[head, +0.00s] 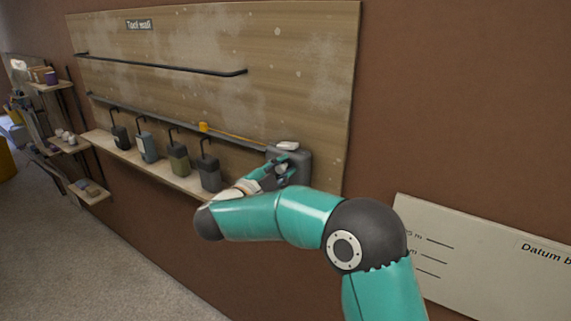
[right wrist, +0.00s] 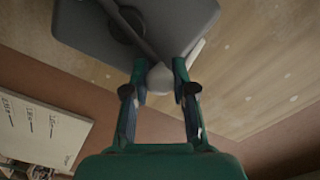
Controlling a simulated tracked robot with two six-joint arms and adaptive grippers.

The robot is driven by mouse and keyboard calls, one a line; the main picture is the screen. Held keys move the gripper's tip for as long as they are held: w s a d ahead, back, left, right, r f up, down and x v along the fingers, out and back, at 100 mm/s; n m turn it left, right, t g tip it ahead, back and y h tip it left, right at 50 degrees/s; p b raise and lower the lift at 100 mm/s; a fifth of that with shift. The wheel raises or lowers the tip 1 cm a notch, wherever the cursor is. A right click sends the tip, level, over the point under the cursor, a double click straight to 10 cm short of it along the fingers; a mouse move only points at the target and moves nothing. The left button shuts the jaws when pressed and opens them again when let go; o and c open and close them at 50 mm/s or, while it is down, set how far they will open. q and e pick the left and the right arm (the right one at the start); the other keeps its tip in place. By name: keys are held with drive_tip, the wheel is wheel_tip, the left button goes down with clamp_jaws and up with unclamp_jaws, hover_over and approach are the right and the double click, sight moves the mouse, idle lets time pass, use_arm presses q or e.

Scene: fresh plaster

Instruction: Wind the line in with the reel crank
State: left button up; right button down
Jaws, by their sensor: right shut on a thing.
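The grey reel (head: 302,158) is mounted at the right end of the tool wall. An orange line (head: 238,135) runs from it leftward to a small yellow-orange piece (head: 203,127). In the right wrist view, the reel's grey housing (right wrist: 190,22) carries a dark hub and a crank arm, with a pale rounded crank knob (right wrist: 160,78) at its end. My right gripper (head: 277,170) is at the reel's front; its fingertips (right wrist: 160,88) are shut on the knob. In the head view my gripper partly hides the crank. My left gripper is not in view.
Several dark hanging containers (head: 178,158) stand along the wooden ledge (head: 98,142) left of the reel. Dark rails (head: 160,66) cross the board above. A pale datum board (head: 470,262) is on the brown wall at right. Small shelves stand far left.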

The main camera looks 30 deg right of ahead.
drive_tip(key=shift+w+a+f+n, duration=0.2)
drive_tip(key=shift+n, duration=0.3)
drive_tip(key=c, duration=0.9)
unclamp_jaws()
drive_tip(key=shift+w, duration=0.15)
drive_tip(key=shift+r, duration=0.1)
drive_tip(key=v, duration=1.2)
